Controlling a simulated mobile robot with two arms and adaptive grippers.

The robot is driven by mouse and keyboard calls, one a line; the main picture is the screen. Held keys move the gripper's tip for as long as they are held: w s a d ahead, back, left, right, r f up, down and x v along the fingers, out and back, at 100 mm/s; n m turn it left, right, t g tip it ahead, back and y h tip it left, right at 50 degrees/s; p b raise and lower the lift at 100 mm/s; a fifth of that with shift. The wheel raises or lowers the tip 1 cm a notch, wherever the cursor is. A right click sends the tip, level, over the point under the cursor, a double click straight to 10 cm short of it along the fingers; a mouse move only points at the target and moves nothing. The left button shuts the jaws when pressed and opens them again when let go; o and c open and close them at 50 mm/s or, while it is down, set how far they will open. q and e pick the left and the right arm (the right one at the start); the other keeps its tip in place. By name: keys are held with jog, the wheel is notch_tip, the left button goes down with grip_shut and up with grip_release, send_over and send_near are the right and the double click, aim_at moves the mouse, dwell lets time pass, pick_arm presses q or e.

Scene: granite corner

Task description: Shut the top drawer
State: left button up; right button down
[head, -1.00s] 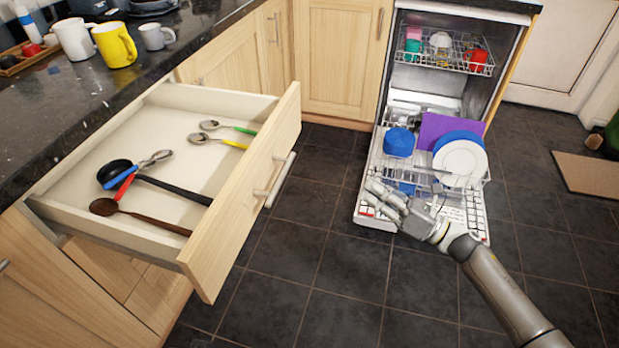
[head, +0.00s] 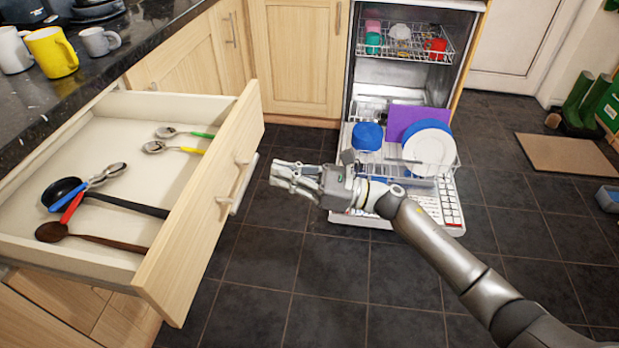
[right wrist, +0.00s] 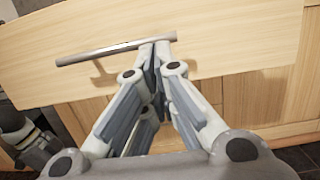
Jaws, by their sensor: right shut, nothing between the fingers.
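The top drawer (head: 200,205) stands pulled far out from the counter at the left of the head view. Its pale wooden front carries a bar handle (head: 238,187). My right gripper (head: 275,173) is shut and empty, a little to the right of the handle in the head view, its fingers pointing left at the drawer front. In the right wrist view the closed fingertips (right wrist: 157,46) overlap the right end of the handle (right wrist: 110,50), before the drawer front (right wrist: 230,50). I cannot tell whether they touch. My left gripper is not in view in the head view.
Several spoons and a black ladle (head: 66,192) lie in the drawer. An open dishwasher (head: 410,75) with its racks out stands behind my right arm. A yellow mug (head: 52,52) stands on the dark counter (head: 125,50).

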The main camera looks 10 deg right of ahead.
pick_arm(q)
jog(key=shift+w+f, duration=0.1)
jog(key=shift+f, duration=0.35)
pick_arm(e)
jog(key=shift+x, duration=1.45)
